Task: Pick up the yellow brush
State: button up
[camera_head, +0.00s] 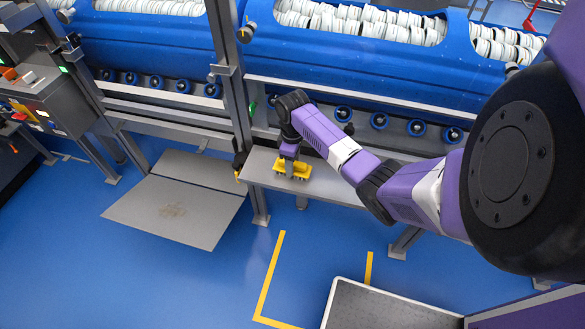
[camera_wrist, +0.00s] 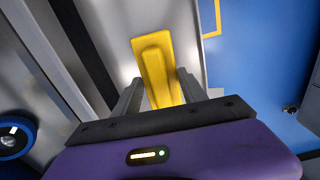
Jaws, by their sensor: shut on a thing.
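The yellow brush (camera_head: 301,170) is at the left end of a grey shelf (camera_head: 330,189) below the blue tubs. My gripper (camera_head: 290,170) points down at it from above. In the wrist view, the yellow brush (camera_wrist: 156,62) lies between the two fingers of my gripper (camera_wrist: 160,90), which are shut on it. The brush's underside is hidden, and I cannot tell whether it touches the shelf.
Large blue tubs (camera_head: 340,60) filled with white pieces stand behind the shelf. A grey upright post (camera_head: 236,90) stands just left of the brush. Blue floor (camera_head: 200,285) with yellow lines lies in front.

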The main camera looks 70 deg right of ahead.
notch_tip(320, 180, up, 20)
jog(key=p, duration=0.4)
dwell(0.4)
jog(key=o, duration=1)
jog(key=shift+c, duration=0.2)
jog(key=c, duration=0.7)
jog(key=shift+o, duration=0.2)
jog(key=shift+m, duration=0.3)
